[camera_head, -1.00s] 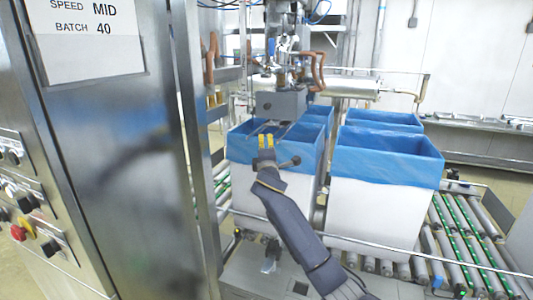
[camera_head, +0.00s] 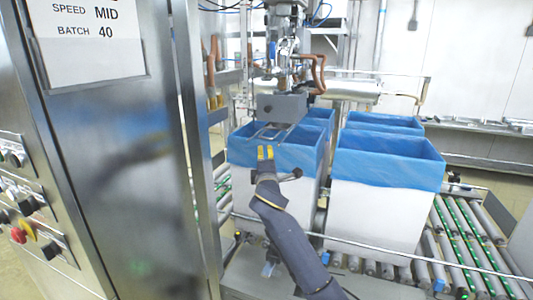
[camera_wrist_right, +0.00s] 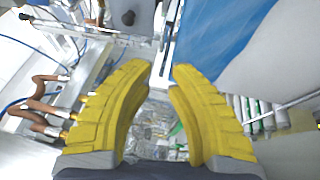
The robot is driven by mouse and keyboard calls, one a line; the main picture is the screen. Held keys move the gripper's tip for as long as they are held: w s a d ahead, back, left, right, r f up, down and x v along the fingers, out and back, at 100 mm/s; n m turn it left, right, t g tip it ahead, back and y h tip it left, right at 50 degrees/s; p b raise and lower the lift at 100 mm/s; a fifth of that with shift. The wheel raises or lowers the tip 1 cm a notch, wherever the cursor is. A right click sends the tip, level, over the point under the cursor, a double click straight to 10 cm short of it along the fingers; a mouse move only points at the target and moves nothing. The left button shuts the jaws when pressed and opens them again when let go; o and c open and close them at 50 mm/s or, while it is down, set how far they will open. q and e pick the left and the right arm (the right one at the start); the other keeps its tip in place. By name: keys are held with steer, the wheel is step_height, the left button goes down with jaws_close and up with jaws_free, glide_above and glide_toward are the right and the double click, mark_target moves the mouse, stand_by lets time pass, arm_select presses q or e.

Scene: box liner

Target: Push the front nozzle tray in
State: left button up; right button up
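The nozzle tray seems to be the thin metal wire frame (camera_head: 270,133) under the grey block (camera_head: 282,107) of the filling head, above the near left box. Its exact depth into the head is hard to tell. My right gripper (camera_head: 265,153) has yellow fingers and stands upright just below and in front of the wire frame, with a small visible gap between them. In the right wrist view its fingers (camera_wrist_right: 161,72) are apart with nothing between them. I cannot pick out the tray surely in that view. My left gripper is out of view.
White boxes with blue liners (camera_head: 388,168) stand on the roller conveyor (camera_head: 465,245). A metal rail (camera_head: 420,256) runs along the front. A steel cabinet (camera_head: 110,140) with knobs and a red button fills the left. Brown hoses (camera_head: 317,73) hang near the head.

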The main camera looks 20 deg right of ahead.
steer(key=shift+n+g+h, duration=0.3)
steer(key=shift+n, duration=0.4)
steer(key=a, duration=0.3)
steer(key=w+a+f, duration=0.1)
steer(key=a, duration=0.1)
steer(key=shift+a+f, duration=0.1)
steer(key=shift+a, duration=0.15)
jaws_close()
steer(key=w+d+n+g+h, duration=0.1)
steer(key=w+d+n+h, duration=0.1)
steer(key=w+n, duration=0.1)
steer(key=w+d+n+h, duration=0.2)
steer(key=w+d+n, duration=0.1)
steer(key=n, duration=0.2)
steer(key=w+d+r+n+g+h, duration=0.1)
steer(key=w+d+n+h, duration=0.1)
steer(key=w+d+n, duration=0.1)
steer(key=shift+w+d+n+g, duration=0.15)
steer(key=shift+n+g, duration=0.15)
steer(key=shift+n, duration=0.1)
steer(key=shift+d, duration=0.1)
